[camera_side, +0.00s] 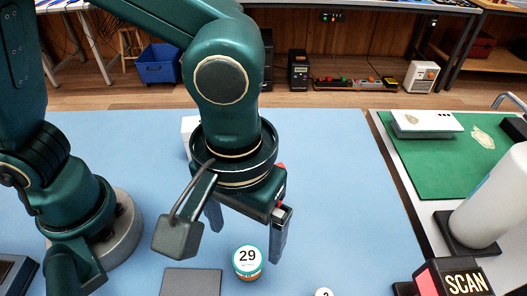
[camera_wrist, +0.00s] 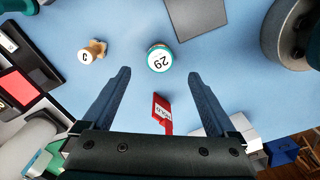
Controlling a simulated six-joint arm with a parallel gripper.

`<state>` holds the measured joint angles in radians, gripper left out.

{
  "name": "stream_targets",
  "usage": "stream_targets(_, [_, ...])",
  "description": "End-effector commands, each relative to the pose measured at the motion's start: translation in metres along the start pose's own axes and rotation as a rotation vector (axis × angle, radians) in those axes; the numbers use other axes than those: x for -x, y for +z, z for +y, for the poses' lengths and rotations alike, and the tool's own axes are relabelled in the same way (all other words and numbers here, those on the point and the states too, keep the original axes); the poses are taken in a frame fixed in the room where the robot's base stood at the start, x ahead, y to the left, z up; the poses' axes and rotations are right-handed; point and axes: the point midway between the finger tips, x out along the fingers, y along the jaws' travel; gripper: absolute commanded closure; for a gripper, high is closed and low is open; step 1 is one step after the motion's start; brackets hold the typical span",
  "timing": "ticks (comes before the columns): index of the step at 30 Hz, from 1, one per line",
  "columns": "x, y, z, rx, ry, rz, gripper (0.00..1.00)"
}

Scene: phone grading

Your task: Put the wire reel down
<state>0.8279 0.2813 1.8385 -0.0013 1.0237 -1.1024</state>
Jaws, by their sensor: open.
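The wire reel appears to be the short round piece with a teal rim, a copper-coloured side and a white top marked 29. It stands upright on the blue mat (camera_side: 350,170) in the side view (camera_side: 247,260), and it shows in the wrist view (camera_wrist: 159,58). My gripper (camera_side: 247,238) is open and empty above the mat. In the wrist view, its fingertips (camera_wrist: 158,75) are spread wide, with the reel showing between and just past them. The reel looks apart from both fingers; the exact height gap is hard to tell.
A grey plate (camera_side: 191,282) lies left of the reel. A small wooden piece with a white disc (camera_wrist: 92,51) stands apart from it. A red tag (camera_wrist: 162,113) shows between my fingers. A SCAN box (camera_side: 455,278) and white cylinder (camera_side: 495,200) stand right. Blue mat surrounds the reel.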

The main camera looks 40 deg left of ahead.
Motion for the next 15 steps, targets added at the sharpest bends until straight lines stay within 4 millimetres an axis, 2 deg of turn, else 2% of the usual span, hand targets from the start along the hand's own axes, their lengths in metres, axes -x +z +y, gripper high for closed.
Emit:
stream_targets(3, [-0.022, 0.0, -0.001, 0.0, -0.006, -0.002, 0.07])
stream_targets(15, [-0.068, 0.0, -0.001, 0.0, -0.004, -0.001, 0.07])
